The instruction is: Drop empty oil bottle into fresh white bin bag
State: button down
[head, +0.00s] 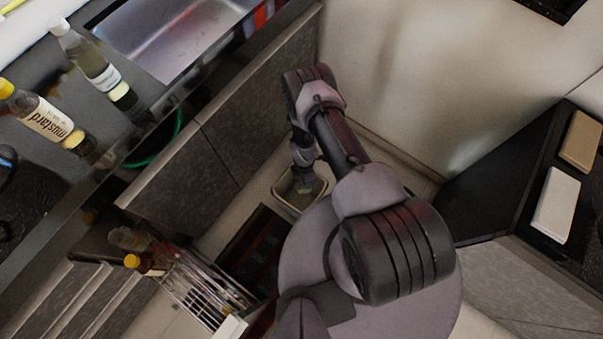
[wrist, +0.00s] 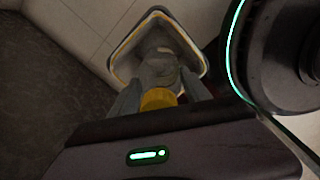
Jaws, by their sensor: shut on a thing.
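The bin (head: 283,205) stands on the floor below my gripper (head: 305,164), near the base of the cabinets. In the wrist view the bin (wrist: 118,58) is a squarish container with a pale rim and yellowish edge. I cannot clearly make out a separate white bag. My gripper (wrist: 160,95) is shut on the oil bottle, which has a yellow cap (wrist: 158,98) and a greyish clear body (wrist: 158,70). The cap end is toward my gripper and the body points toward the bin's opening. How far the bottle is inside the bin cannot be told.
An open rack (head: 200,290) with bottles sits lower left. White (head: 556,205) and tan (head: 581,140) items lie at right. The cabinet front (head: 215,140) is close to the bin.

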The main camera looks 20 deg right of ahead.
jog(key=shift+f, duration=0.45)
jog(key=shift+r, duration=0.15)
jog(key=shift+c, duration=2.1)
grip_release()
notch_tip(320, 180, up, 17)
jog(key=p, duration=0.8)
jog(key=shift+r, duration=0.2)
